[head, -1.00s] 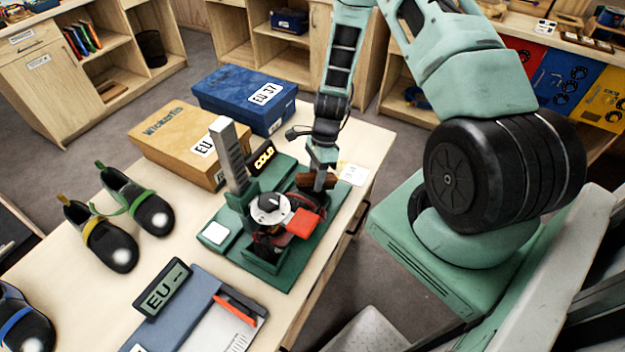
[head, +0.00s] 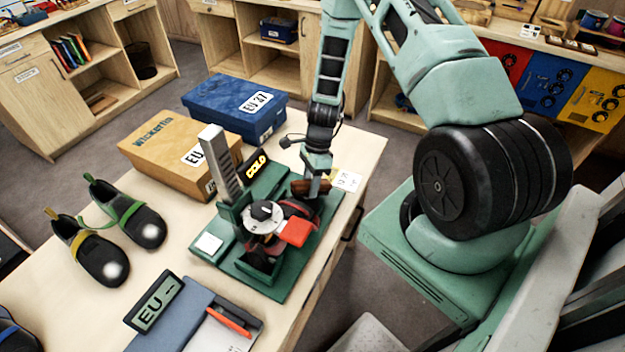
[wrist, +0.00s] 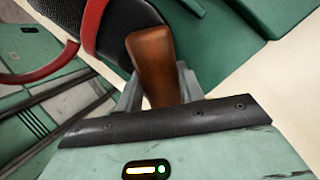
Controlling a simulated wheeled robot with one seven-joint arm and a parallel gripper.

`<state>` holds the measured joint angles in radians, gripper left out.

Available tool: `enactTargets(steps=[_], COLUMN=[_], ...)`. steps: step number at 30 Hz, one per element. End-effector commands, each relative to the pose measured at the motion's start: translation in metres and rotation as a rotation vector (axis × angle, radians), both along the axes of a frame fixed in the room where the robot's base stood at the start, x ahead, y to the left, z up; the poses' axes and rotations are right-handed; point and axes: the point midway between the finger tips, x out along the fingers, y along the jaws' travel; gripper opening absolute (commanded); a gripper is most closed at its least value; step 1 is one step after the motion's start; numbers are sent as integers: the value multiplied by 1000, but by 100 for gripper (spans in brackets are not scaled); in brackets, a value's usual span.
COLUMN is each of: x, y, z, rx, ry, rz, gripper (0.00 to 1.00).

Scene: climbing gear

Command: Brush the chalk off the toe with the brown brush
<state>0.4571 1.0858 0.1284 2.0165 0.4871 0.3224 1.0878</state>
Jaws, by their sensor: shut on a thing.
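My gripper (head: 316,190) is shut on the brown brush (head: 299,187), above the far right part of the green fixture (head: 262,281). In the wrist view the brush (wrist: 152,58) stands between the fingers, its far end over or against a black shoe (wrist: 118,48) with a red strap (wrist: 93,22). I cannot tell whether they touch. In the head view that shoe is mostly hidden in the fixture behind a red block (head: 295,232) and a round white dial (head: 262,217). Its toe and any chalk there cannot be made out.
A yellow-strapped shoe (head: 92,258) and a green-strapped shoe (head: 140,224) with white toe patches stand at the left. A tan box (head: 160,150) and blue box (head: 228,112) stand behind the fixture. A clipboard (head: 222,333) and EU display (head: 154,302) lie in front.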

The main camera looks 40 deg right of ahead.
Motion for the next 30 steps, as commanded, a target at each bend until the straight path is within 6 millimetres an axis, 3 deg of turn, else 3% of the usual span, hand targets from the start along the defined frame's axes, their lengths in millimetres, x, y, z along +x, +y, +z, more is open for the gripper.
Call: enactTargets(steps=[21,30], x=[-16,-17], y=[41,43], z=[17,17], rx=[5,4], ry=[5,3], rz=[3,3], gripper=[20,20])
